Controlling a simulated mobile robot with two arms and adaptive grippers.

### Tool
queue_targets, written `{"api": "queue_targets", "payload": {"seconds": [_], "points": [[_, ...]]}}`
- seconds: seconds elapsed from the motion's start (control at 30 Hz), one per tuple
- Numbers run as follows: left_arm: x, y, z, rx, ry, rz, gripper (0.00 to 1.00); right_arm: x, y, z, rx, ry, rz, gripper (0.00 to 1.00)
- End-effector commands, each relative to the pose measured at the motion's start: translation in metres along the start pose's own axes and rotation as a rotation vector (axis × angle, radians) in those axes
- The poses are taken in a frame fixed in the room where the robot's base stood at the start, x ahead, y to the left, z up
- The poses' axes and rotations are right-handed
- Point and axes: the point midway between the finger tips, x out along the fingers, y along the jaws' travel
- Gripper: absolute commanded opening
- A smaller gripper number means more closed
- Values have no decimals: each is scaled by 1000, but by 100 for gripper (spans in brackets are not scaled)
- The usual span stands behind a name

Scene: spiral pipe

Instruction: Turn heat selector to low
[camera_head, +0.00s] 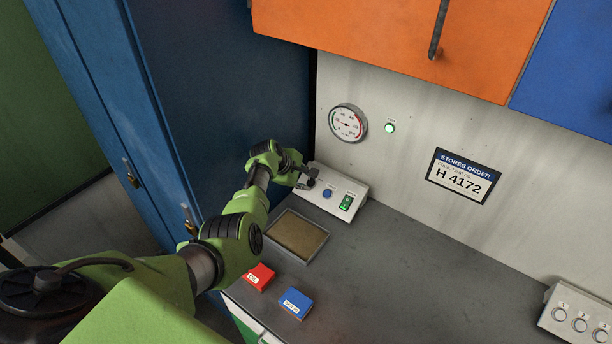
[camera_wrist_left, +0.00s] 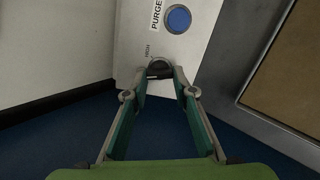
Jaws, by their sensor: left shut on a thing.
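The heat selector is a dark round knob (camera_wrist_left: 159,68) on a pale control box (camera_head: 335,206). In the left wrist view a HIGH label shows just above and left of the knob; no LOW label can be read. My left gripper (camera_head: 306,178) is at the left end of the box. In the left wrist view its two fingers (camera_wrist_left: 160,78) are on either side of the knob, shut on it. The gripper hides most of the knob in the head view. My right gripper is not in view.
A shallow tray (camera_head: 318,245), a red box (camera_head: 260,276) and a blue box (camera_head: 296,302) lie on the bench. A blue cabinet (camera_head: 225,80) stands close left.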

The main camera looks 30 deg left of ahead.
Motion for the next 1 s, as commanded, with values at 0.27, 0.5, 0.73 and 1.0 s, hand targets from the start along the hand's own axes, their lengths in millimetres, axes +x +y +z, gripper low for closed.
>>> {"api": "queue_targets", "payload": {"seconds": [0.27, 0.5, 0.73, 1.0], "points": [[0, -2, 1, -244, -1, 13, 3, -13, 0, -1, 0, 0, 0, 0], [0, -3, 1, -398, 0, 24, 3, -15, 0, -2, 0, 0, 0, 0], [1, -4, 1, -483, 0, 30, 3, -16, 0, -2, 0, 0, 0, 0], [1, -4, 1, -515, 0, 32, 3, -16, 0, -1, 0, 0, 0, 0]]}}
